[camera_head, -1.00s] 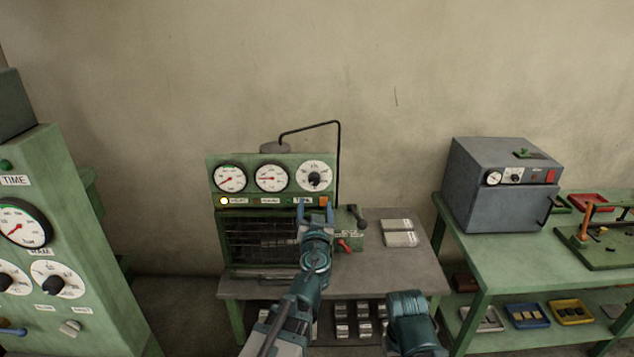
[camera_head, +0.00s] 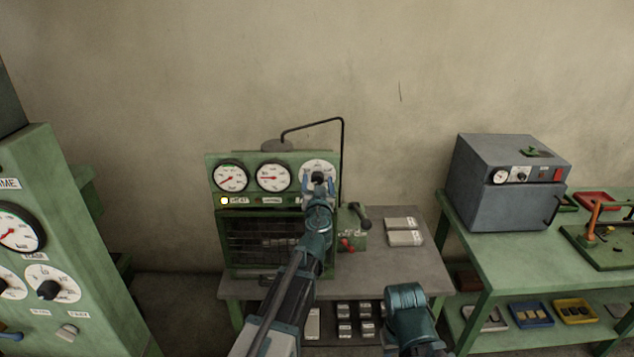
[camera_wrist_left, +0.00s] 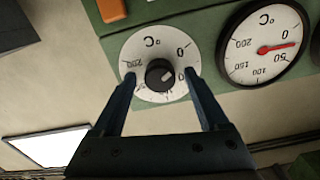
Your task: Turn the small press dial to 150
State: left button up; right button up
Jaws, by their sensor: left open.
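The small press is a green unit with a panel of round gauges. Its dial (camera_head: 314,165) is a white face at the right end of the panel, marked °C, with a black knob (camera_head: 318,177). In the left wrist view the dial (camera_wrist_left: 146,45) appears upside down, and its black knob (camera_wrist_left: 158,75) has a pale mark toward the right; I cannot read the exact value. My left gripper (camera_head: 318,187) is open. In the wrist view its two fingers (camera_wrist_left: 161,82) stand either side of the knob, with gaps on both sides. My right gripper is not in view.
Two other gauges (camera_head: 272,177) sit left of the dial. A bent black rod (camera_head: 342,150) rises at the press's right edge. A grey oven (camera_head: 508,190) stands on the bench to the right.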

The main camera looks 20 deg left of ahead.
pick_arm(q)
grip_shut()
dwell(0.4)
